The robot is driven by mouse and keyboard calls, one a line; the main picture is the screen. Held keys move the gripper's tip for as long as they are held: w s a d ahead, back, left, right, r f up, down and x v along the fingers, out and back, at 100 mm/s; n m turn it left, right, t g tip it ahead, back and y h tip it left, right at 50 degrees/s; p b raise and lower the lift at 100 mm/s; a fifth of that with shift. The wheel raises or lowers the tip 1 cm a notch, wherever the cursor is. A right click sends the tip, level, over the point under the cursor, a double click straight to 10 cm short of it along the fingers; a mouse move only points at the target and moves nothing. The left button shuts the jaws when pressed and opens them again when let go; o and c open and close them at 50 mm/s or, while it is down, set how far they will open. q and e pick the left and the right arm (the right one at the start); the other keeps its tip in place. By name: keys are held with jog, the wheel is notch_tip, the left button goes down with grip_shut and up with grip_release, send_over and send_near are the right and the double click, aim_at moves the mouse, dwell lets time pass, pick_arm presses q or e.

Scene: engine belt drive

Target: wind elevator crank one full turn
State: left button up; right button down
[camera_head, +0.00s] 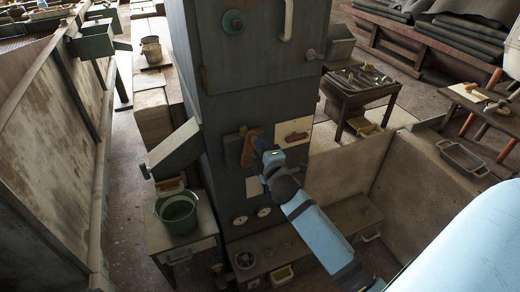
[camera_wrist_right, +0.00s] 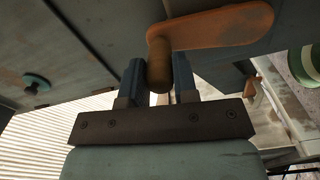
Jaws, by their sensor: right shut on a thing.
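The elevator crank (camera_head: 248,148) is a rusty orange-brown arm on the front of the tall dark grey cabinet (camera_head: 222,120). In the right wrist view the crank arm (camera_wrist_right: 222,28) runs from the handle to the upper right. Its brown handle (camera_wrist_right: 159,62) stands between the two dark blue fingers of my right gripper (camera_wrist_right: 158,78). My right gripper (camera_head: 263,149) is shut on this handle, at the right side of the crank in the head view, and partly hides it. My left gripper is not in view.
Gauges (camera_head: 264,212) sit below on the cabinet. A green bucket (camera_head: 178,213) stands on a bench at left. A tool table (camera_head: 358,85) stands at the right behind a low wall.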

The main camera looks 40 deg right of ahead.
jog(key=shift+d, duration=0.1)
jog(key=c, duration=0.9)
grip_release()
jog(key=shift+s, duration=0.1)
jog(key=v, duration=1.3)
jog(key=shift+s+b, duration=0.35)
jog(key=shift+b, duration=0.05)
